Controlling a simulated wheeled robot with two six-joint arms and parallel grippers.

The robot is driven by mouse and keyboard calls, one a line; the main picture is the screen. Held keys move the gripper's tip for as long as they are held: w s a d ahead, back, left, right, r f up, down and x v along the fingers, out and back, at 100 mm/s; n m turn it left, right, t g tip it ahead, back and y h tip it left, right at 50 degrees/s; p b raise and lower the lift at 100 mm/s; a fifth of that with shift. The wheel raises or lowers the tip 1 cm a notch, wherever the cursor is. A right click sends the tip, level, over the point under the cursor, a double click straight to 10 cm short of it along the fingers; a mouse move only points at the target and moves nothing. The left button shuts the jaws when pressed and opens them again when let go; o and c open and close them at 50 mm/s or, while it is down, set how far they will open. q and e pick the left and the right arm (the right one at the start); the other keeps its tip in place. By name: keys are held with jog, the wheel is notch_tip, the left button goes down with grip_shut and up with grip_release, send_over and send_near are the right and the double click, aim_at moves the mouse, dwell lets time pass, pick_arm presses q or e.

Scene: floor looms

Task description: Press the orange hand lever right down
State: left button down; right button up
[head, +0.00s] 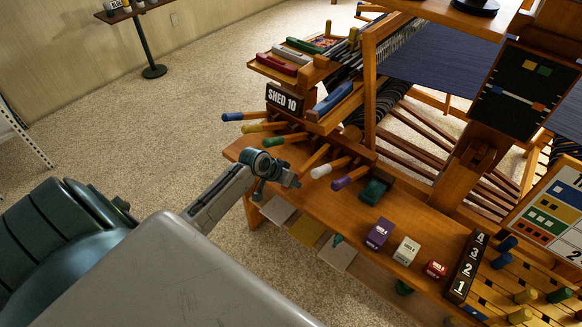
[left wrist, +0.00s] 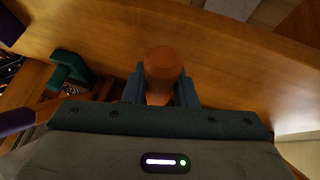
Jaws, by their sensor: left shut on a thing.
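The orange hand lever's rounded end (left wrist: 163,66) sits between the two fingers of my left gripper (left wrist: 161,88) in the left wrist view. The fingers are shut on it. In the head view my left gripper (head: 283,180) is at the row of levers, between the green-tipped lever (head: 272,140) and the white-tipped lever (head: 322,171). There the gripper mostly hides the orange end. My right gripper is not in view.
Blue (head: 232,117), yellow (head: 252,128) and purple-tipped (head: 343,183) levers stand close by in the row. A wooden bench (head: 335,212) lies below, with a purple block (head: 379,233) and a white block (head: 406,250) on it.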

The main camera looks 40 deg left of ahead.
pick_arm(q)
jog(key=shift+f, duration=0.15)
jog(key=c, duration=1.2)
grip_release()
jog(key=shift+o, duration=0.2)
jog(key=v, duration=1)
jog(key=shift+s+r+b, duration=0.2)
jog(key=shift+r+b, duration=0.1)
jog(key=shift+a, duration=0.1)
